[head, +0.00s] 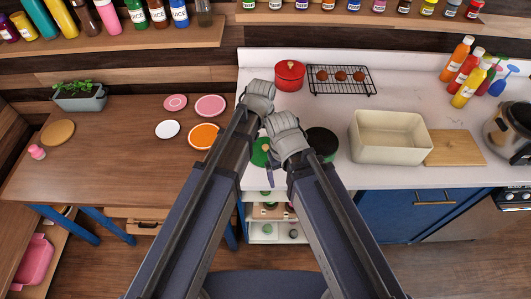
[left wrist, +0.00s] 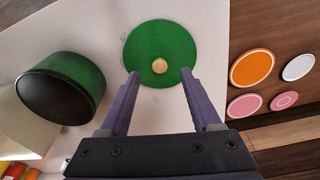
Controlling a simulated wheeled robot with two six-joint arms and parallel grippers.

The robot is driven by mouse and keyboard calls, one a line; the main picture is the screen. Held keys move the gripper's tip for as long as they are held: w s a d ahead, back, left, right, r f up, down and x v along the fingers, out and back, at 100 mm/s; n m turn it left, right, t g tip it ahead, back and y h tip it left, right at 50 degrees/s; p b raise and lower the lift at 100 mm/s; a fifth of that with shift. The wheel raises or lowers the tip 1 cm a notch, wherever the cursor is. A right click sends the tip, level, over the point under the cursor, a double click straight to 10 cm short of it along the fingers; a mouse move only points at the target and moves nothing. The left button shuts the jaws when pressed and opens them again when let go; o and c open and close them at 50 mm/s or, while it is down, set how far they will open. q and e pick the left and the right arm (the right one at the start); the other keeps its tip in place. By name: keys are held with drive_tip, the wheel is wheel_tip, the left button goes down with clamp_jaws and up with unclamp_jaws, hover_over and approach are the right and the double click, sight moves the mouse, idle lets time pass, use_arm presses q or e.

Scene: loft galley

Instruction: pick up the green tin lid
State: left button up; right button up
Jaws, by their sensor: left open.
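The green tin lid (left wrist: 150,38) is a flat green disc with a pale round knob (left wrist: 159,66), lying on the white counter. In the head view the lid (head: 259,155) is partly hidden behind my arms. My left gripper (left wrist: 160,72) is open and empty, with its fingertips on either side of the knob in the left wrist view. I cannot tell how high the fingertips are above the lid. In the head view only a purple finger of my left gripper (head: 269,174) shows. My right gripper is hidden in the head view.
A dark-topped green tin (left wrist: 62,88) stands beside the lid; it shows in the head view too (head: 322,143). A cream bin (head: 390,139), a red pot (head: 289,75) and a cooling rack (head: 340,92) stand on the counter. Several plates, one orange (head: 203,136), lie on the wooden top.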

sight(266, 146)
use_arm(q)
drive_tip(key=shift+w+d+f+b, duration=0.1)
drive_tip(key=shift+w+f+b, duration=0.2)
drive_tip(key=shift+f+b, duration=0.7)
drive_tip(key=shift+w+d+f+b, duration=0.1)
drive_tip(key=shift+w+f+b, duration=0.2)
drive_tip(key=shift+f+b, duration=0.65)
drive_tip(key=shift+w+d+f+b, duration=0.1)
drive_tip(key=shift+w+f+b, duration=0.2)
drive_tip(key=shift+f+b, duration=0.7)
drive_tip(key=shift+f, duration=0.1)
drive_tip(key=shift+p, duration=0.3)
drive_tip(key=shift+c, duration=0.2)
clamp_jaws()
